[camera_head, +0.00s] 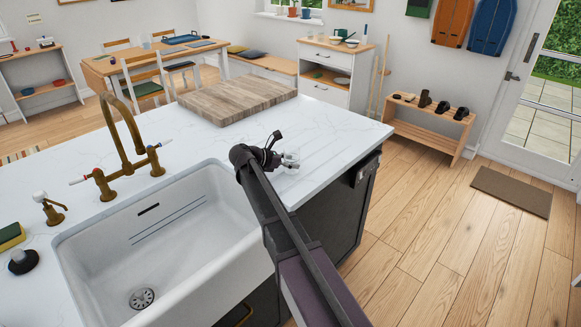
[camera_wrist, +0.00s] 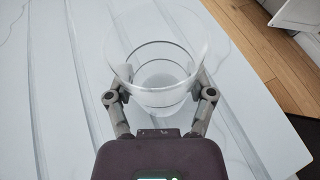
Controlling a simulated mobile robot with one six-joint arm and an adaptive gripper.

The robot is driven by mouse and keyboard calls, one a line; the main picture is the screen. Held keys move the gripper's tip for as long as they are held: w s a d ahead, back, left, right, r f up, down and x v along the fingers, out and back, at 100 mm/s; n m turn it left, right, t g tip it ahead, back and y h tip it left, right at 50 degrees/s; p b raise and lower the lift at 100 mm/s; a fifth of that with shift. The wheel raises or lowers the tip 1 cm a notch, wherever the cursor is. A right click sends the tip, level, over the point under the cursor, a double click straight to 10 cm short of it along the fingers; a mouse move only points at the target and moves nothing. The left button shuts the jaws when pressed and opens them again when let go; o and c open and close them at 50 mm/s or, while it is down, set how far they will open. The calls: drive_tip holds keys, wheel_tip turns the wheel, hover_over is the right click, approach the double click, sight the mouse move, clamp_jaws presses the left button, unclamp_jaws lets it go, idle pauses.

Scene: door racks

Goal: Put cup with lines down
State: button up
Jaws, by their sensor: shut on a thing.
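The cup with lines is a clear cup (camera_wrist: 159,58) with thin dark rings around it. In the wrist view it sits between the two fingers of my gripper (camera_wrist: 160,94), which press on its sides. In the head view my gripper (camera_head: 277,160) is over the right part of the white counter, right of the sink, and only a small bit of the clear cup (camera_head: 291,159) shows beside it. The cup looks upright. I cannot tell whether its base touches the counter.
The white marble counter (camera_head: 330,135) is clear around the cup, with its edge close on the right. A wooden board (camera_head: 235,97) lies behind. The white sink (camera_head: 170,240) and brass faucet (camera_head: 122,150) are to the left. Wooden floor lies beyond the counter edge.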

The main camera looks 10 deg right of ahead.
drive_tip(key=shift+f, duration=0.1)
idle(0.3)
drive_tip(key=shift+f, duration=0.15)
drive_tip(key=o, duration=1.1)
drive_tip(key=shift+o, duration=0.2)
drive_tip(key=shift+r, duration=0.2)
drive_tip(key=shift+s+a+r+p, duration=0.1)
drive_tip(key=shift+a+r+p, duration=0.25)
drive_tip(key=shift+a, duration=0.15)
drive_tip(key=p+v, duration=0.4)
drive_tip(key=v, duration=0.6)
drive_tip(key=shift+s+a, duration=0.15)
drive_tip(key=shift+a, duration=0.25)
